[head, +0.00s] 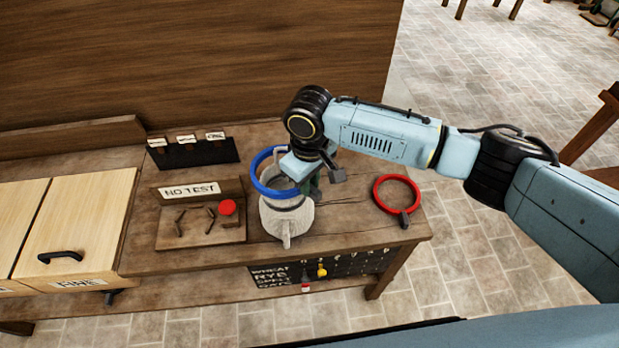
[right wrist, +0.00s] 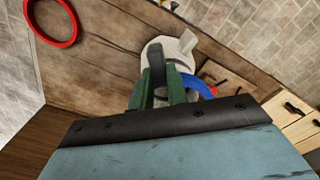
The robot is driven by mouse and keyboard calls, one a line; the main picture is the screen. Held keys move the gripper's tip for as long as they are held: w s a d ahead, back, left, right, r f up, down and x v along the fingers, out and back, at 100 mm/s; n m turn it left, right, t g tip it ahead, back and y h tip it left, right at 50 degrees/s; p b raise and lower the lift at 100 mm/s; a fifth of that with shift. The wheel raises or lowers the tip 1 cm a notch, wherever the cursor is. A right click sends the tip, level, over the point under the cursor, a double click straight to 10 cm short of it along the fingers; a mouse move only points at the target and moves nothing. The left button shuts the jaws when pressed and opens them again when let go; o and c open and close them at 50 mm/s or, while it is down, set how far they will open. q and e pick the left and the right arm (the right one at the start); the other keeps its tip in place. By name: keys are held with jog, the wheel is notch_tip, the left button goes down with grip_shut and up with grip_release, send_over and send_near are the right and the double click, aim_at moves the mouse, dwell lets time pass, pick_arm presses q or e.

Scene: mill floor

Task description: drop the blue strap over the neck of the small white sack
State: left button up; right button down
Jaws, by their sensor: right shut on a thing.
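The blue strap (head: 257,184) is a stiff ring, held by my right gripper (head: 312,182) at its right side. It hangs at the top of the small white sack (head: 287,222), which stands upright on the bench. In the head view the ring's front edge crosses the sack's upper part; I cannot tell whether it is around the neck or just above it. In the right wrist view the green fingers (right wrist: 165,88) are in front of the sack (right wrist: 172,48), and only a piece of the blue strap (right wrist: 203,88) shows beside them. My left gripper is not in view.
A red strap (head: 376,194) with a dark tab lies on the bench (head: 345,232) to the right. A wooden tray with a "NO TEST" sign (head: 190,190) and a red knob (head: 227,207) stands left of the sack. Wooden bins (head: 75,220) are further left.

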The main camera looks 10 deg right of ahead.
notch_tip(320, 180, down, 9)
jog(key=b, duration=0.3)
jog(key=shift+r, duration=0.2)
dwell(1.6)
dwell(0.4)
jog(key=c, duration=1.3)
grip_release()
notch_tip(320, 180, up, 13)
jog(key=shift+r+b, duration=0.2)
jog(key=shift+b, duration=0.15)
jog(key=shift+s+f, duration=0.1)
